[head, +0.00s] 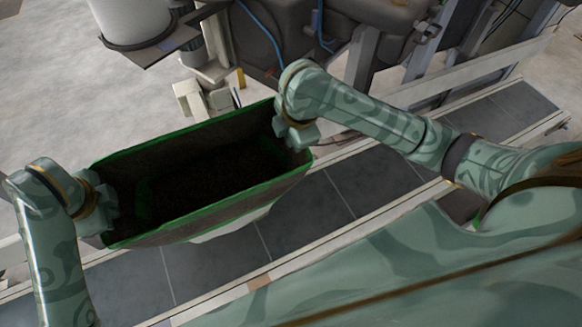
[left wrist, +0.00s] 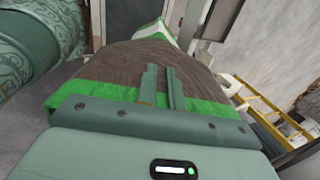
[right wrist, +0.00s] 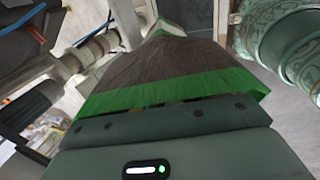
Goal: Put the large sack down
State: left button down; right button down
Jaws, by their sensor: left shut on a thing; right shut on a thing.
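The large sack (head: 215,222) is brown with green edges, and its wide mouth faces up in the head view. Its inside is dark. My left gripper (head: 108,208) is shut on the left end of the sack's rim. My right gripper (head: 298,138) is shut on the right end of the rim. In the left wrist view the sack (left wrist: 125,68) stretches away from the fingers of my left gripper (left wrist: 158,88). In the right wrist view the sack (right wrist: 165,72) stretches away from my right gripper. The sack's bottom is hidden in the head view, so I cannot tell whether it touches the belt.
A conveyor with dark panels (head: 365,185) and pale side rails runs diagonally below and beside the sack. Machinery (head: 275,35) with blue hoses stands behind it. A white bucket-like container (head: 130,22) is at the upper left. A yellow ladder-like frame (left wrist: 270,105) shows in the left wrist view.

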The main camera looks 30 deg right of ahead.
pick_arm(q)
jog(key=shift+r, duration=0.1)
pick_arm(e)
jog(key=shift+r, duration=0.1)
pick_arm(q)
jog(key=c, duration=1.5)
grip_release()
jog(key=shift+s, duration=0.1)
pick_arm(e)
jog(key=c, duration=1.5)
grip_release()
jog(key=shift+s, duration=0.1)
pick_arm(q)
jog(key=o, duration=0.8)
jog(key=shift+v, duration=6)
pick_arm(e)
jog(key=o, duration=0.8)
